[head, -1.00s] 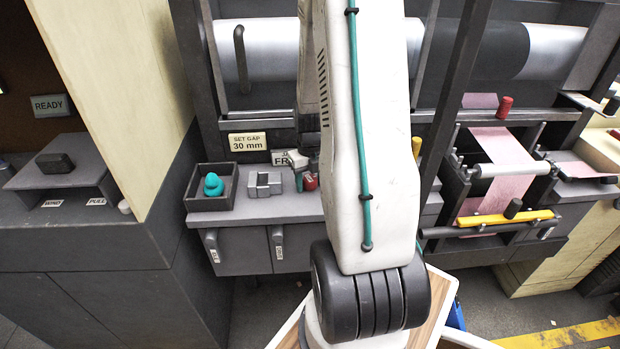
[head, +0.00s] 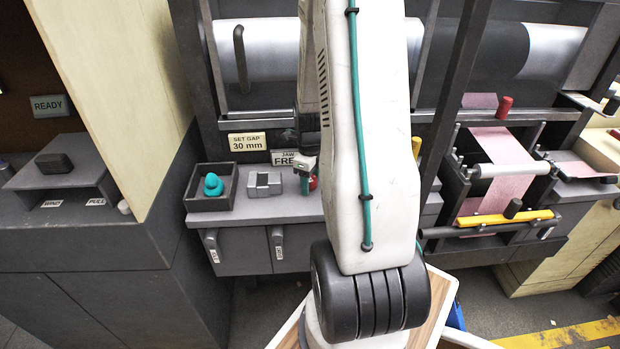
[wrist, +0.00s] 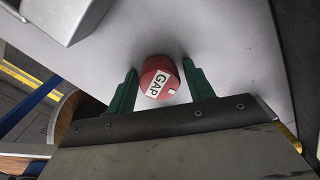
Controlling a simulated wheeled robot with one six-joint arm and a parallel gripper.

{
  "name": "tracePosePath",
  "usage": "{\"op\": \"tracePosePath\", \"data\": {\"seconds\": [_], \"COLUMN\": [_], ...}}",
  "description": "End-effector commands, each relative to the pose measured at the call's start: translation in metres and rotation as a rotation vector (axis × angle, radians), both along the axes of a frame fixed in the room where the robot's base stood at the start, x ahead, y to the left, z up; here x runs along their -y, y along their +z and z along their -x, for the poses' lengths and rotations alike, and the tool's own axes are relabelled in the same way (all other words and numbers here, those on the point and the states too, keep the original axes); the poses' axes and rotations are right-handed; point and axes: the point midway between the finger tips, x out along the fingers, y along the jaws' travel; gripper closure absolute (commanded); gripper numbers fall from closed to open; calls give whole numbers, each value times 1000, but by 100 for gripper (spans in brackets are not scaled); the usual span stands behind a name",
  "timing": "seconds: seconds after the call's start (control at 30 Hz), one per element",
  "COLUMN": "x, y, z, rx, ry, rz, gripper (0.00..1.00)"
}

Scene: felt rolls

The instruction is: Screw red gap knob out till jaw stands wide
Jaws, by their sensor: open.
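The red gap knob (wrist: 156,84) shows in the wrist view, with a white GAP label and a small white mark at its edge. My gripper (wrist: 160,68) is open, with one green finger on each side of the knob and a visible space between each finger and it. In the head view, only a small part of the red knob (head: 313,183) shows beside my gripper (head: 305,177), low over the grey bench. My arm hides much of the area to the right. I cannot make out the jaw itself.
A sign reads SET GAP 30 mm (head: 248,142); a partly covered sign below reads JAW and FRE (head: 287,158). A grey slotted block (head: 264,184) stands left of the knob. Further left is a dark tray (head: 209,203) holding a teal piece (head: 213,185).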

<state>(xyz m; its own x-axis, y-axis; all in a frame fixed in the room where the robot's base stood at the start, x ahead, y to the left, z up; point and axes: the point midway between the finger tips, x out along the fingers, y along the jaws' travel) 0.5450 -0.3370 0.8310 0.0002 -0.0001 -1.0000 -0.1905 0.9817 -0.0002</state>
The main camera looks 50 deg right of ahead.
Motion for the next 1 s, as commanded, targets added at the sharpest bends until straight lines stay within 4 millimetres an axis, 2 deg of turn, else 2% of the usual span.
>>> {"op": "tracePosePath", "data": {"seconds": [0.13, 0.3, 0.83, 1.0], "x": [0, 1, 1, 1], "y": [0, 0, 1, 1], "z": [0, 0, 0, 0], "rx": [0, 0, 0, 0], "ry": [221, 352, 359, 358], "rz": [0, 0, 0, 0], "gripper": [47, 47, 47, 92]}}
